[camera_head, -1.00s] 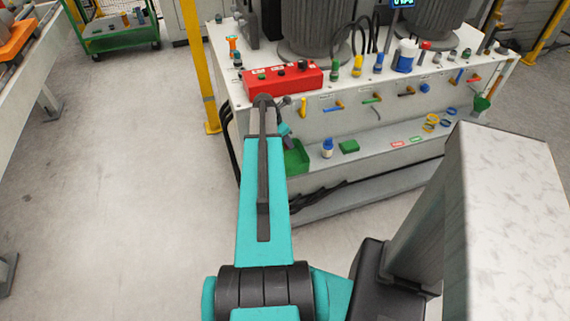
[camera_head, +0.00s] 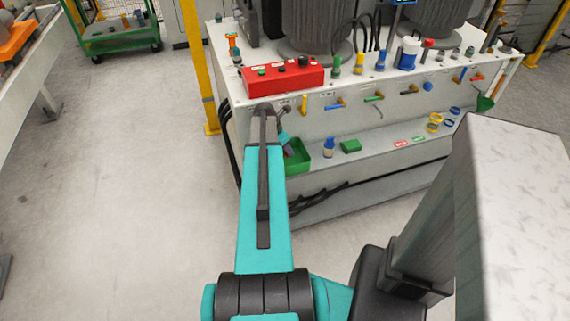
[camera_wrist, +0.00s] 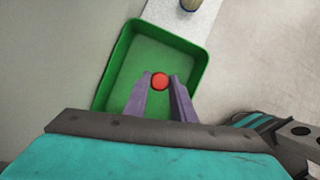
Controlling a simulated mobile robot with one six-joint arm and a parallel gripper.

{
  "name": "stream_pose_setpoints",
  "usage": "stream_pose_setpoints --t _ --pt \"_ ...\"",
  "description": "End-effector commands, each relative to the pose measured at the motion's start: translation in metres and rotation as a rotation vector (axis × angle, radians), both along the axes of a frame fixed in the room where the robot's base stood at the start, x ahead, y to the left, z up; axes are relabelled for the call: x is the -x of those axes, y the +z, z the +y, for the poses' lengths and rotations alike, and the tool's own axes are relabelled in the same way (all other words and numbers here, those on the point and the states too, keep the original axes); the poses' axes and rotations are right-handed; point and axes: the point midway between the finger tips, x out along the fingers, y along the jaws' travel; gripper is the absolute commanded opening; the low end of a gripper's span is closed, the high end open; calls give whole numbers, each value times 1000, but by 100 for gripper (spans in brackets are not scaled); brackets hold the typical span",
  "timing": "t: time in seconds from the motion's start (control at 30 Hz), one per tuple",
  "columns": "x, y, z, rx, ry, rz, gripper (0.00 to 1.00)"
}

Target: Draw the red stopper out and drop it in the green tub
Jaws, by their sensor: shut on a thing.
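In the wrist view my gripper (camera_wrist: 160,90) is shut on the red stopper (camera_wrist: 160,81), which shows as a round red end between the two grey-purple fingertips. The green tub (camera_wrist: 194,68) lies behind the stopper in that view, and its visible floor is bare. The stopper appears over the tub's inside; how high above the floor it is I cannot tell. In the head view the green tub (camera_head: 303,157) stands at the left end of the machine's lower shelf. My arm hides part of the tub there, and the stopper cannot be made out.
A red control box (camera_head: 283,79) sits on the bench top above. Small coloured handles (camera_head: 374,97) stick out of the front panel.

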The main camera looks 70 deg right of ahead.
Motion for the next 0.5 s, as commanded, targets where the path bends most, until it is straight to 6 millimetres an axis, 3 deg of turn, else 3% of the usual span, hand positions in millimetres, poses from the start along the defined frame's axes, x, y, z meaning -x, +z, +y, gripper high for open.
stream_pose_setpoints --t 0.17,0.2,0.3,0.5 --pt "0 0 0 0 0 0 0" --pt "0 0 0 0 -1 0 28" --pt "1 0 0 0 -1 0 45" --pt "1 0 0 0 -1 0 45"
